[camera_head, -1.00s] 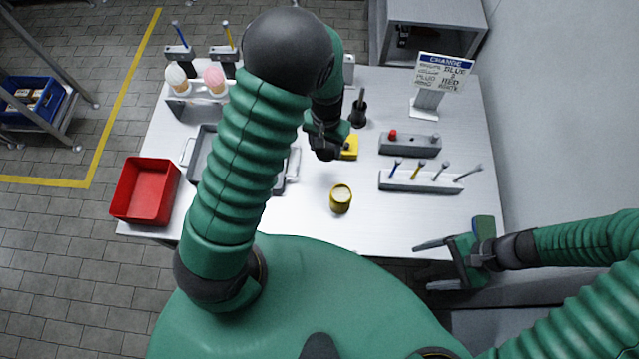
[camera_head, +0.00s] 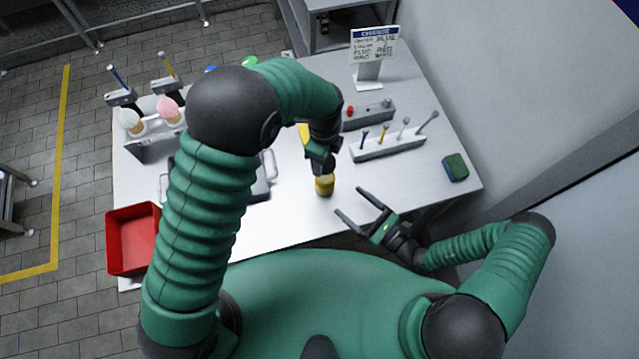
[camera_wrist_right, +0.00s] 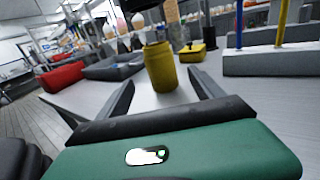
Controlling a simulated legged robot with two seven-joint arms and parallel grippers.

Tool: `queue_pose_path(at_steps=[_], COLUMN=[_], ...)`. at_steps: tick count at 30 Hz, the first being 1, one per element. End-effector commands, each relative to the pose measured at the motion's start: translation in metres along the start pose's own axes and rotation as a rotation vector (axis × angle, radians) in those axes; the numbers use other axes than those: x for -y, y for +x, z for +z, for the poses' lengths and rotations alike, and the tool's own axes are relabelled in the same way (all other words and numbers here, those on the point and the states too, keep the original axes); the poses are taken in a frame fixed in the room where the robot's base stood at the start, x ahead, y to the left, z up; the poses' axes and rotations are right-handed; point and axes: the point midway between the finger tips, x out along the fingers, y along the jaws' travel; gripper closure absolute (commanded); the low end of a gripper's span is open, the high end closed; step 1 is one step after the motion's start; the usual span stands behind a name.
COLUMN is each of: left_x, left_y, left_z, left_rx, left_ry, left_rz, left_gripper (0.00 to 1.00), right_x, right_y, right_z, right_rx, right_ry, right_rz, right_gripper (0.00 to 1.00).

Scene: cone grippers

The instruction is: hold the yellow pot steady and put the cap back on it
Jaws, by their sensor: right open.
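The yellow pot (camera_head: 325,187) stands upright near the table's front edge. It also shows in the right wrist view (camera_wrist_right: 160,70), beyond and between my open right fingers. My right gripper (camera_head: 351,203) is open and empty, to the right of the pot, with its fingers pointing at it. My left gripper (camera_head: 322,166) is directly over the pot and hides part of its top. I cannot make out the cap.
A yellow block (camera_wrist_right: 192,52) lies behind the pot. A rack of small tools (camera_head: 388,146) and a grey block with a red knob (camera_head: 369,115) stand to its right. A green-blue sponge (camera_head: 455,167) lies at the right edge. A red bin (camera_head: 132,240) is at the left.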

Motion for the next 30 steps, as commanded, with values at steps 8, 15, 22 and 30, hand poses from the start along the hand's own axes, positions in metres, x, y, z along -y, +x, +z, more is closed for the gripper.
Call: queue_pose_path(at_steps=[8,15,22,30], left_x=[-0.002,-0.002,-0.002,-0.002], left_y=[-0.001,0.000,-0.001,-0.001], left_z=[0.001,0.004,0.001,0.001], left_rx=[-0.001,-0.004,-0.001,-0.001], left_ry=[-0.002,-0.003,-0.004,-0.004], left_rz=[-0.003,-0.003,-0.002,-0.002], left_gripper=[0.81,0.81,0.81,0.81], right_x=[-0.003,-0.005,-0.004,-0.003], right_y=[0.015,0.064,0.102,0.120], right_z=[0.000,0.000,0.000,0.000], right_rx=[-0.001,-0.003,-0.001,-0.001], right_ry=[-0.002,-0.004,-0.002,-0.002], right_rz=[0.006,0.008,0.007,0.005], right_gripper=[0.23,0.23,0.23,0.23])
